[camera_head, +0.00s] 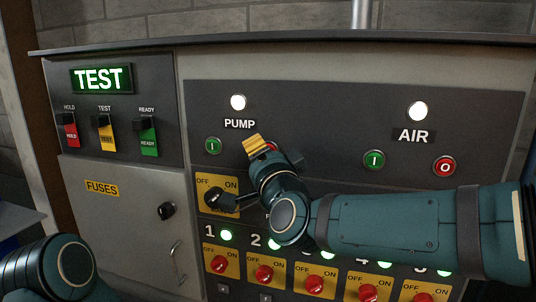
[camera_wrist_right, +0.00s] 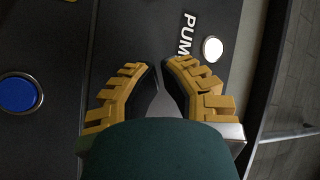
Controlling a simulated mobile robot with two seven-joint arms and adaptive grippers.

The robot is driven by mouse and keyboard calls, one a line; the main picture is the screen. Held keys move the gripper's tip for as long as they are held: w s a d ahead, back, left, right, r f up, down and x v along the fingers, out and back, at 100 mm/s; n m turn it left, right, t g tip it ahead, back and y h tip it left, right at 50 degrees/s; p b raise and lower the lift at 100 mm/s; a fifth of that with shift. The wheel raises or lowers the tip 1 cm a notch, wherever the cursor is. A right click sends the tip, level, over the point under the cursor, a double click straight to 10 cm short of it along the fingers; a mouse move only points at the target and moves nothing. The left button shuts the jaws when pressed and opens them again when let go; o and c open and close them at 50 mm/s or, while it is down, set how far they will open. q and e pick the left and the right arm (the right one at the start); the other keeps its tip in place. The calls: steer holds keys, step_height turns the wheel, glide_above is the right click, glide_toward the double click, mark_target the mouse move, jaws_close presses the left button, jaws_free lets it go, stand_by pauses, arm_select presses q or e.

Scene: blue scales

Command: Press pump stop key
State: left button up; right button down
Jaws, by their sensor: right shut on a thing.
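The pump stop key (camera_head: 271,147) is a red button right of the green pump start key (camera_head: 213,145), below the PUMP label (camera_head: 239,124). Only a sliver of it shows behind my right gripper (camera_head: 261,143). The gripper's yellow-padded fingers are drawn together at the panel, right at the key. In the right wrist view, the fingertips (camera_wrist_right: 160,66) nearly meet beside the PUMP label; the red key is hidden there. What is between the fingers, and whether the key is pressed in, I cannot tell. My left gripper is out of view.
The white pump lamp (camera_head: 238,102) is lit. The AIR keys, green (camera_head: 374,160) and red (camera_head: 445,166), are to the right. A black knob (camera_head: 219,200) sits below the pump keys. Several red knobs (camera_head: 264,274) line the bottom. A blue button (camera_wrist_right: 18,92) shows in the wrist view.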

steer(key=shift+w+d, duration=0.15)
steer(key=shift+w, duration=0.3)
stand_by(0.7)
steer(key=shift+s+b, duration=0.15)
steer(key=shift+b, duration=0.15)
steer(key=shift+s+a, duration=0.25)
steer(key=shift+s, duration=0.4)
steer(key=s, duration=0.1)
steer(key=s+a, duration=0.1)
steer(key=s, duration=0.2)
steer(key=shift+s+a+b, duration=0.25)
steer(key=shift+s+b, duration=0.05)
steer(key=shift+s, duration=0.05)
stand_by(0.6)
